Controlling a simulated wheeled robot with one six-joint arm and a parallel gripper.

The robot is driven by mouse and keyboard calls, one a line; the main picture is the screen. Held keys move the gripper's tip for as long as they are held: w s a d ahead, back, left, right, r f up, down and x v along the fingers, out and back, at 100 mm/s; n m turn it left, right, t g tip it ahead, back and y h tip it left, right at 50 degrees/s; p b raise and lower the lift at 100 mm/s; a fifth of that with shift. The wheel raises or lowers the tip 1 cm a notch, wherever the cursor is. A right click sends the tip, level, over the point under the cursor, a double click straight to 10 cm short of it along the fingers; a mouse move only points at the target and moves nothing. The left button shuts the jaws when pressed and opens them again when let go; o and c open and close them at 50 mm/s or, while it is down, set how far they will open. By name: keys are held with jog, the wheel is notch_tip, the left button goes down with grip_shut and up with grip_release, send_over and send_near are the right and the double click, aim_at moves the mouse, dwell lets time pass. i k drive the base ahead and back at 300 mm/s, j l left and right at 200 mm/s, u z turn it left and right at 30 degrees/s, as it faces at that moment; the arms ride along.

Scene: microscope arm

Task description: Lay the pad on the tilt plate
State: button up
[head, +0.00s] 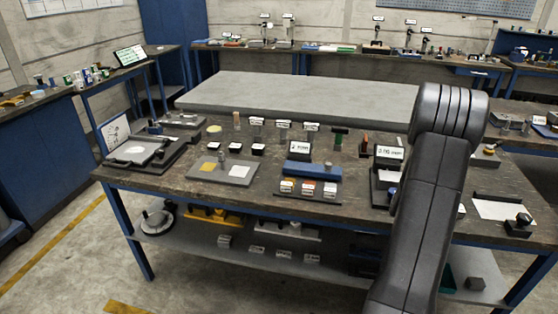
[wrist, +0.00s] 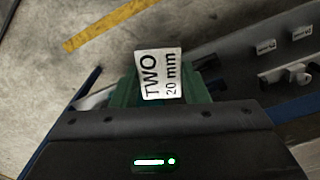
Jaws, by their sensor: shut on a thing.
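In the wrist view my gripper (wrist: 158,98) is shut on a small block with a white label (wrist: 160,75) reading "TWO 20 mm". Dark green shows on both sides of the label; I cannot tell whether it belongs to the block or lies behind it. Floor and part of a lower shelf show beyond. In the head view my arm stands at the right, and its gripper is hidden. A dark device with a pale plate and a white round patch (head: 136,150) sits at the table's left end. I cannot tell for sure which thing is the pad or the tilt plate.
A grey board (head: 240,172) with a yellow square lies on the workbench (head: 135,180). A blue stand (head: 312,174) with labelled blocks is right of it. Small displays, posts and labels crowd the top. A bare grey slab (head: 300,94) lies behind. The floor in front is clear.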

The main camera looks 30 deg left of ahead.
aim_at(142, 144)
jog(key=l+u, duration=0.1)
jog(key=u, duration=0.35)
jog(key=l+u, duration=0.15)
jog(key=u, duration=0.3)
jog(key=l+u, duration=0.15)
jog(key=u, duration=0.35)
